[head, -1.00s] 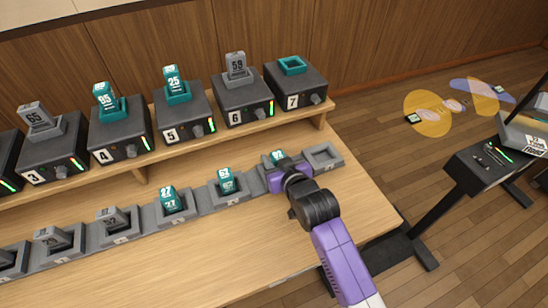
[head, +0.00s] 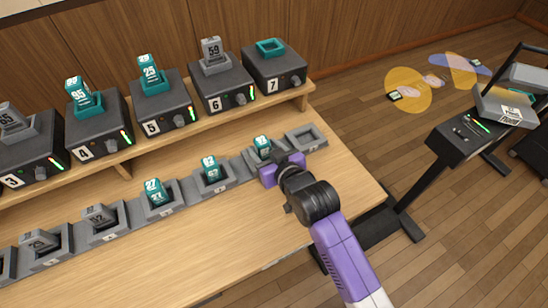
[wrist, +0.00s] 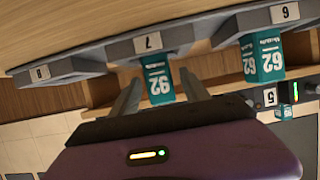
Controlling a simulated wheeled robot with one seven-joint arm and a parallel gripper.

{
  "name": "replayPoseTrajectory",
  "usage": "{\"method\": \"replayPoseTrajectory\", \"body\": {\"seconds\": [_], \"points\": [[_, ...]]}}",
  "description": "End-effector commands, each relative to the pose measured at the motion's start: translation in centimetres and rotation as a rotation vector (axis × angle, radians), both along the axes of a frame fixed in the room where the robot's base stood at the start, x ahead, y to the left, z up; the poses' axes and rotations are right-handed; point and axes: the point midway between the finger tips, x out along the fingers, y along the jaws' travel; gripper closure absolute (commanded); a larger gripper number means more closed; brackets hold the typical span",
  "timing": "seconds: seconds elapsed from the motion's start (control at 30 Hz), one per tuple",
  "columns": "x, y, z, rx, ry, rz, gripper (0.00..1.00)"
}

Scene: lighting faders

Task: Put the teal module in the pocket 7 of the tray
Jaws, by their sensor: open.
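The teal module (head: 263,145), marked 92 in the wrist view (wrist: 159,82), stands in pocket 7 (wrist: 148,42) of the grey tray, the second pocket from the right end. It stands upright like its teal neighbour; its base is partly hidden. My gripper (head: 280,168) is at the near side of this pocket. In the wrist view its two fingers are spread, one on each side of the module, with gaps between them and it. Nothing is held.
Pocket 8 (head: 306,139) at the right end is empty. Teal module 62 (head: 211,168) stands in pocket 6 and teal module 27 (head: 156,192) further left. A shelf of numbered dark boxes (head: 275,72) runs behind. Bare wood lies in front of the tray.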

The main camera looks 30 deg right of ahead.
Motion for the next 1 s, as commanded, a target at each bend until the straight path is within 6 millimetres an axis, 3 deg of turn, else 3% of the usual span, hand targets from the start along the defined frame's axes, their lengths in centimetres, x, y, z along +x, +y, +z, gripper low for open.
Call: {"method": "replayPoseTrajectory", "body": {"seconds": [0.1,0.33,0.83,1.0], "points": [[-2.5,0.0,0.9,0.0,0.001,0.0,0.46],[-5.8,0.0,2.3,-0.001,0.002,0.0,0.46],[-7.5,0.1,2.5,0.0,0.002,0.0,0.46],[-11.8,0.5,1.0,0.011,-0.005,-0.005,0.46]]}}
